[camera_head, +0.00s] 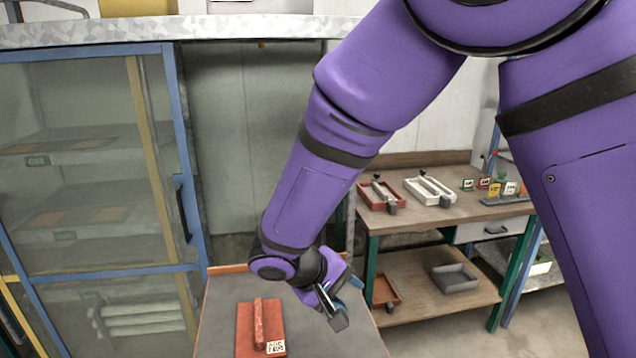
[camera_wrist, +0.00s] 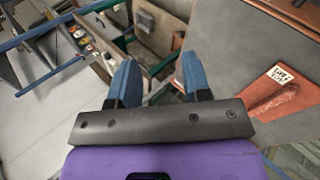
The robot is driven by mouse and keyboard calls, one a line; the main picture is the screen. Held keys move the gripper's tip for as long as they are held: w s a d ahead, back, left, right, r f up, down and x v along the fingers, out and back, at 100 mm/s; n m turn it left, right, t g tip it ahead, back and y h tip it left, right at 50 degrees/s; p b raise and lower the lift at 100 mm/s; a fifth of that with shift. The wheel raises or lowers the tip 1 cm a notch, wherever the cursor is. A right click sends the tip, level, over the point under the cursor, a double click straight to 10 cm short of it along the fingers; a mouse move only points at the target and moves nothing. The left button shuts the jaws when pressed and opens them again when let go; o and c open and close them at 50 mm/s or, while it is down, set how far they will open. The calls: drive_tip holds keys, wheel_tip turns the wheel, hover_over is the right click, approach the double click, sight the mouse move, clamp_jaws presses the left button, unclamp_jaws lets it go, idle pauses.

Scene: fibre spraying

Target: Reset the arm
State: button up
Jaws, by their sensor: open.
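My purple arm reaches down from the upper right in the head view. My gripper (camera_head: 345,302) hangs over the right part of a grey-topped table (camera_head: 225,300). In the wrist view my gripper (camera_wrist: 160,80) shows two blue fingers spread apart with nothing between them. A red plate (camera_head: 244,338) with a reddish bar (camera_head: 260,322) and a white label lies on the table, left of my gripper and apart from it. The plate also shows at the right of the wrist view (camera_wrist: 256,106).
A wooden workbench (camera_head: 440,208) at the back right holds a red tray (camera_head: 371,200), a white tray (camera_head: 419,195) and several small labelled items. Its lower shelf holds a grey bin (camera_head: 455,278). A glass-fronted cabinet (camera_head: 90,180) with a blue frame stands at the left.

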drive_tip(key=s+d+r+m+g+y, duration=0.1)
drive_tip(key=s+d+r+m+y, duration=0.1)
drive_tip(key=d+r, duration=0.6)
drive_tip(key=s+d+r+m+g+y, duration=0.1)
drive_tip(key=s+d+r+m+y, duration=0.15)
drive_tip(key=d+r, duration=0.55)
drive_tip(key=s+d+r+t+y, duration=0.2)
drive_tip(key=s+d+r, duration=0.1)
drive_tip(key=s, duration=0.3)
drive_tip(key=s+d+r+m+t+y, duration=0.1)
drive_tip(key=s+d+r+t, duration=0.1)
drive_tip(key=s+d, duration=0.4)
drive_tip(key=shift+s+d+r+y, duration=0.25)
drive_tip(key=shift+s+r+y, duration=0.1)
drive_tip(key=shift+s+r, duration=0.4)
drive_tip(key=shift+w, duration=0.1)
